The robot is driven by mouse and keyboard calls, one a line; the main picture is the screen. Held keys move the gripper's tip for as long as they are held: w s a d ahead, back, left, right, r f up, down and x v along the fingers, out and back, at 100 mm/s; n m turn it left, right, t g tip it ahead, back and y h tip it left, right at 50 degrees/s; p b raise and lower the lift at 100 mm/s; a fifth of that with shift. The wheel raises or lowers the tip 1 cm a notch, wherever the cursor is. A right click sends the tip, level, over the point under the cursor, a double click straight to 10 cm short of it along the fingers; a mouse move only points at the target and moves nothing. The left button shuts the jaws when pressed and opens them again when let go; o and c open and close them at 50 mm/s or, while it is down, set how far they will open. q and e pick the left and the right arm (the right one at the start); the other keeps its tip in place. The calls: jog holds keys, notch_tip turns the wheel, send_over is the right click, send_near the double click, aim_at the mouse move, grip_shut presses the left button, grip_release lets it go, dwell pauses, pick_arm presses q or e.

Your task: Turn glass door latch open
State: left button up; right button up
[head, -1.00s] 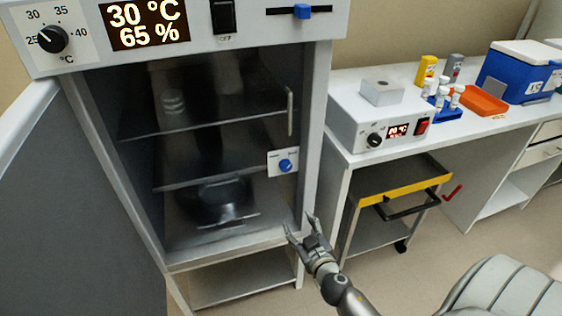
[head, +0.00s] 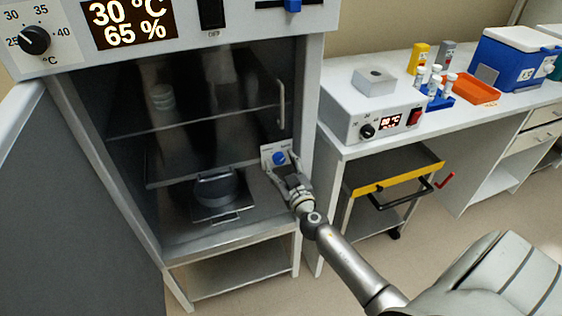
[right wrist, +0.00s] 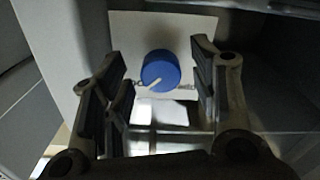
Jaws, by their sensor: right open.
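The latch is a round blue knob (head: 279,158) on a small white plate (head: 267,151) at the right side of the incubator's glass door (head: 200,100). In the right wrist view the blue knob (right wrist: 160,70) shows a white pointer line slanting to its lower left. My right gripper (head: 279,170) is open just in front of the knob. In the right wrist view its fingers (right wrist: 160,85) stand to the left and right of the knob, with gaps on both sides. My left gripper is not in view.
The incubator's outer door (head: 80,190) stands swung open at the left. A vertical handle (head: 281,104) is on the glass door above the latch. A bench with a white heater box (head: 375,115) and a yellow-edged cart (head: 395,178) stand to the right.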

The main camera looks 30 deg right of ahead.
jog(key=shift+w+d, duration=0.15)
jog(key=shift+w, duration=0.35)
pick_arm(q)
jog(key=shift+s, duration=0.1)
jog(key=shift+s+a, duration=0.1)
pick_arm(e)
jog(key=c, duration=1)
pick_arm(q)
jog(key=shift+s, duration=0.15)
